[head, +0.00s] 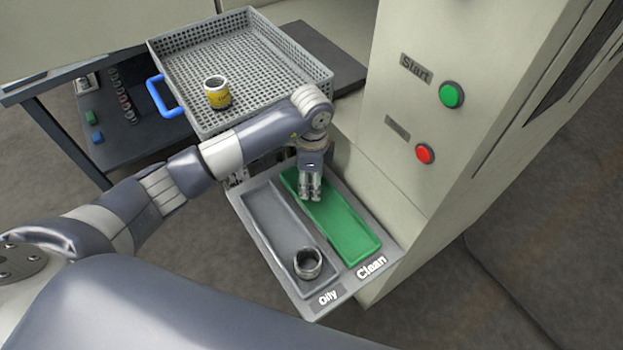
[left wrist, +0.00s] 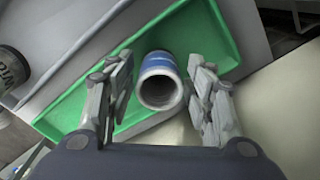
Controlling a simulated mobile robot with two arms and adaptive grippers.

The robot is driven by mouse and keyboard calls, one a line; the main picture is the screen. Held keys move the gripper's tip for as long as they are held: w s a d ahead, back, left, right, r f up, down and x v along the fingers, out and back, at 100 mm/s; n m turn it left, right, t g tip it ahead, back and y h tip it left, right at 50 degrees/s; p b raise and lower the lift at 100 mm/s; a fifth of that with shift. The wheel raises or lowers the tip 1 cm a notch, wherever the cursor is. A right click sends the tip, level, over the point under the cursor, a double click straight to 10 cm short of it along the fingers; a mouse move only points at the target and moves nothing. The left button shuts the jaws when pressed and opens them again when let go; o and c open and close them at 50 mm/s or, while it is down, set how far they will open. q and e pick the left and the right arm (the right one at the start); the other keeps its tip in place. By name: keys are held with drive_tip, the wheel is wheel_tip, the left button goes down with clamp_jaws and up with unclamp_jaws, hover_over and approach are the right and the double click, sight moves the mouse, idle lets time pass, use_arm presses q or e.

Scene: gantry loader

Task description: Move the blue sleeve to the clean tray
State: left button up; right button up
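The blue sleeve (left wrist: 160,80) is a short hollow cylinder with a blue band and a pale metal rim, its open end facing the left wrist camera. It is at the green clean tray (left wrist: 190,42), between my left gripper's fingers, with a visible gap on each side. In the head view the clean tray (head: 345,230) is the right-hand channel, beside the "Clean" label. My left gripper (head: 311,196) reaches down over its far part and hides the sleeve there. It is open in the left wrist view (left wrist: 160,88). My right gripper is not in view.
A grey oily tray (head: 275,222) lies left of the clean tray, with a metal sleeve (head: 308,263) at its near end. The machine wall with green (head: 451,95) and red (head: 425,153) buttons stands close right. A wire basket (head: 180,60) holding a yellow-labelled can (head: 217,94) is behind.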

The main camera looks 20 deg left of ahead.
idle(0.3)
use_arm(q)
drive_tip(key=shift+r, duration=0.2)
wheel_tip(320, 180, up, 12)
drive_tip(key=p, duration=1)
drive_tip(key=shift+f, duration=0.1)
